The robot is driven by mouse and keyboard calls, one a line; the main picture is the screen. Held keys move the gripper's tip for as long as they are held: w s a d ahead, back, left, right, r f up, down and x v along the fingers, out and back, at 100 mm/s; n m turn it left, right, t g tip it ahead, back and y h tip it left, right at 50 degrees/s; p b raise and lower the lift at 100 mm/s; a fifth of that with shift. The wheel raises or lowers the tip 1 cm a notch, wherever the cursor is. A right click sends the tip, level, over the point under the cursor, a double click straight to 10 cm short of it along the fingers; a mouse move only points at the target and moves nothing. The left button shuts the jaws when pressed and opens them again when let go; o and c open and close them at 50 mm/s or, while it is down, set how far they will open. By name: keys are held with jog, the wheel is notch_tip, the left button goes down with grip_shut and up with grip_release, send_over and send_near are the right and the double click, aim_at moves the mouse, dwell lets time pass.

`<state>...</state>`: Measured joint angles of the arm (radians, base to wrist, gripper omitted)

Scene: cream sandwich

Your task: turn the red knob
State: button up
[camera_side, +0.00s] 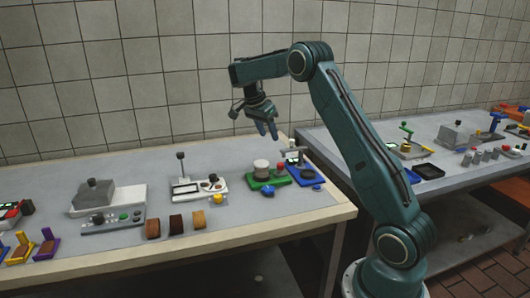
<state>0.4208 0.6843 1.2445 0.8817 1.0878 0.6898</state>
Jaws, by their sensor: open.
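My gripper (268,131) hangs open and empty, fingers down, above the back part of the left table (240,222). I cannot tell which red part is the knob. My gripper touches none of these.
A blue base (304,176) adjoins the green one. A second table (440,176) with more devices is at right. A tiled wall (150,60) stands behind.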

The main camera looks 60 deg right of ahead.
jog(key=shift+a+m, duration=0.2)
jog(key=shift+m, duration=0.8)
jog(key=shift+s+d, duration=0.1)
jog(key=n+t, duration=0.3)
jog(key=n, duration=0.8)
send_over(281, 164)
jog(key=s, duration=0.2)
jog(key=s+a+n+t, duration=0.1)
jog(key=n, duration=0.1)
jog(key=a+n+t, duration=0.1)
jog(key=n, duration=0.1)
jog(key=s+a+n+y, duration=0.1)
jog(key=n, duration=0.1)
jog(key=shift+s+a+t, duration=0.15)
jog(key=shift+s+t, duration=0.15)
jog(key=shift+t, duration=0.1)
jog(key=shift+f, duration=0.1)
jog(key=shift+x, duration=6.8)
